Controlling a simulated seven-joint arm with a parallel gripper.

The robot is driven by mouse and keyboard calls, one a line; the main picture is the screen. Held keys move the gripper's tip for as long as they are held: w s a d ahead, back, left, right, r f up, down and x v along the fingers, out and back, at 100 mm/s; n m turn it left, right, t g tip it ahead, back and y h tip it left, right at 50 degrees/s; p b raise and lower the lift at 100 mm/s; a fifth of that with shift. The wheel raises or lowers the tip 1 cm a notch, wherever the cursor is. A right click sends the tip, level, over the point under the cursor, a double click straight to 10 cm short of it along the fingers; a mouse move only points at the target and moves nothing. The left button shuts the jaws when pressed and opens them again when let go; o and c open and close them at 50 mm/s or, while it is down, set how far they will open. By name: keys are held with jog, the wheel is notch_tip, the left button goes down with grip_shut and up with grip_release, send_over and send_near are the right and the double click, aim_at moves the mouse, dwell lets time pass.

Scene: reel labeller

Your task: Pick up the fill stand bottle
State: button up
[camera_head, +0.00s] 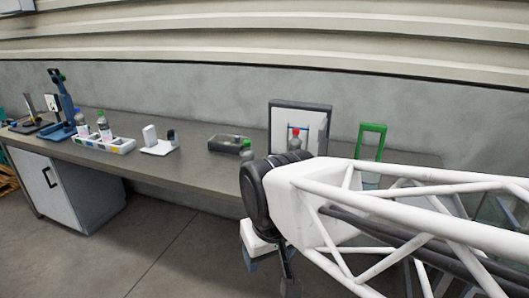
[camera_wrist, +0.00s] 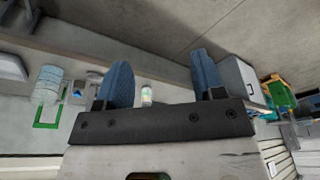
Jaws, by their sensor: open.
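My gripper (camera_wrist: 160,64) is open in the wrist view, with its two blue fingers wide apart and nothing held between them. A small pale bottle with a green label or cap (camera_wrist: 146,96) shows beyond the gap, nearer the left finger and well apart from it. In the head view, a bottle with a red cap (camera_head: 295,139) stands before a dark-framed white panel (camera_head: 272,125) with a blue frame. A green-capped bottle (camera_head: 247,153) stands near the bench's front edge, partly hidden by my arm. I cannot tell which bottle is the fill stand bottle.
The long grey bench (camera_head: 195,158) carries a white rack (camera_head: 118,145) with bottles, a small white device (camera_head: 155,147), a grey tray (camera_head: 229,143) and a green frame (camera_head: 372,131). A cabinet (camera_head: 75,190) stands under its left end. My arm covers the bench's right part.

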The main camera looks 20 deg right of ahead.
jog(key=w+d+r+m+t, duration=0.1)
jog(key=w+d+r+t, duration=0.1)
jog(key=w, duration=0.7)
jog(key=w+d+r+t, duration=0.1)
jog(key=w+d, duration=0.1)
jog(key=w, duration=0.7)
jog(key=m+t+h, duration=0.5)
jog(key=t+h, duration=0.1)
jog(key=h, duration=0.1)
send_near(296, 132)
jog(key=x, duration=0.5)
jog(key=shift+w+a, duration=0.1)
jog(key=shift+w+d+f, duration=0.1)
jog(key=shift+w+d, duration=0.05)
jog(key=shift+d, duration=0.15)
jog(key=shift+x, duration=1.3)
